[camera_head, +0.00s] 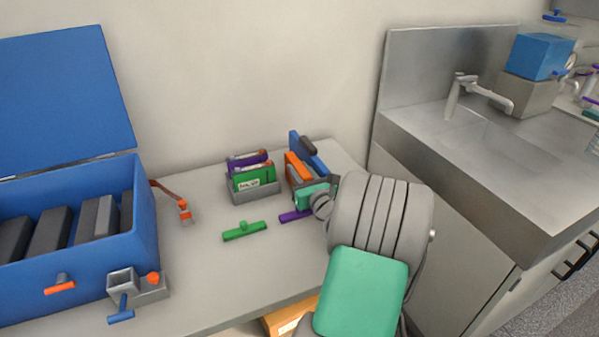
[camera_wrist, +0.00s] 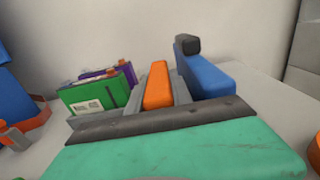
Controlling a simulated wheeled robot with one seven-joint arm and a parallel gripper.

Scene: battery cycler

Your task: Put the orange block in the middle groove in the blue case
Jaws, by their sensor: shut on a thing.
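The orange block (camera_head: 297,169) stands upright near the back right of the grey table. It also shows in the wrist view (camera_wrist: 158,88), between grey pieces. My gripper (camera_head: 312,184) is at this block and shut on it; the arm hides its lower part and much of the fingers. The open blue case (camera_head: 148,212) stands at the far left with its lid (camera_head: 65,95) raised. Dark grey slabs stand upright inside it with gaps between them; its left part is cut off by the picture edge.
A blue block (camera_wrist: 206,78) with a black top stands right of the orange block. A grey rack (camera_head: 255,194) left of it holds a green and a purple battery. A metal sink (camera_head: 490,145) is at right. Table space beside the case is mostly clear.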

